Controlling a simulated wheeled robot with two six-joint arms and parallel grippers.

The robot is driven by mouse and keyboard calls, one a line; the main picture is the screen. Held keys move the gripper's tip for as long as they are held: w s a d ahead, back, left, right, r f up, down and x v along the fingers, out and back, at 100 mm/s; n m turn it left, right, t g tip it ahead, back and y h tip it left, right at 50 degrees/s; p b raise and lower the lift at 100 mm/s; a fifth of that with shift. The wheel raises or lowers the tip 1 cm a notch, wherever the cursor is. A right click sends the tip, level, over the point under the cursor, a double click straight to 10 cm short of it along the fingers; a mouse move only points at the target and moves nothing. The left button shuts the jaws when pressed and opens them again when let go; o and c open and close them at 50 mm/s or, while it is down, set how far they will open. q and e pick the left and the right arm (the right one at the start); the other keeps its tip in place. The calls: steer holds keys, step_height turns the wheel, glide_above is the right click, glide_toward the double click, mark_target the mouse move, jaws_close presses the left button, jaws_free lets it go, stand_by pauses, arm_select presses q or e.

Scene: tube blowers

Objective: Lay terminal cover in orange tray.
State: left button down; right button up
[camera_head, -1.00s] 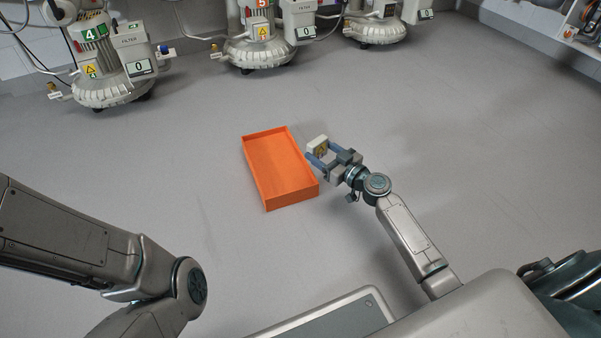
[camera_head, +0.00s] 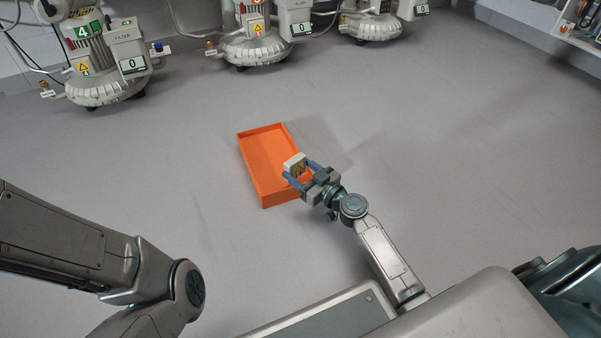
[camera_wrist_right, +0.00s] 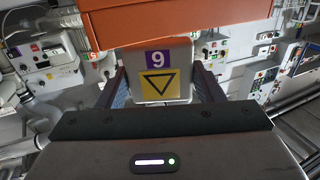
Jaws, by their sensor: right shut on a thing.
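The terminal cover (camera_head: 295,164) is a small pale block. In the right wrist view the cover (camera_wrist_right: 160,72) shows a purple label with a 9 and a yellow panel with a black triangle. My right gripper (camera_head: 299,171) is shut on it, one finger on each side. The orange tray (camera_head: 262,142) is an open rectangular box in the middle of the head view. The cover appears over the tray's right side; its height above the tray is unclear. An orange edge (camera_wrist_right: 175,20) crosses the top of the right wrist view. My left gripper is out of view.
Several numbered white machines (camera_head: 105,75) stand along the back wall, with hoses and cables. Grey floor (camera_head: 430,130) around the tray is clear. A shelf with equipment (camera_head: 578,25) is at the top right.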

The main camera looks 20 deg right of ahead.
steer(key=shift+f, duration=0.35)
steer(key=shift+f, duration=0.15)
steer(key=o, duration=1.3)
steer(key=shift+f, duration=0.1)
steer(key=shift+c, duration=0.2)
steer(key=shift+r, duration=0.45)
steer(key=v, duration=1.2)
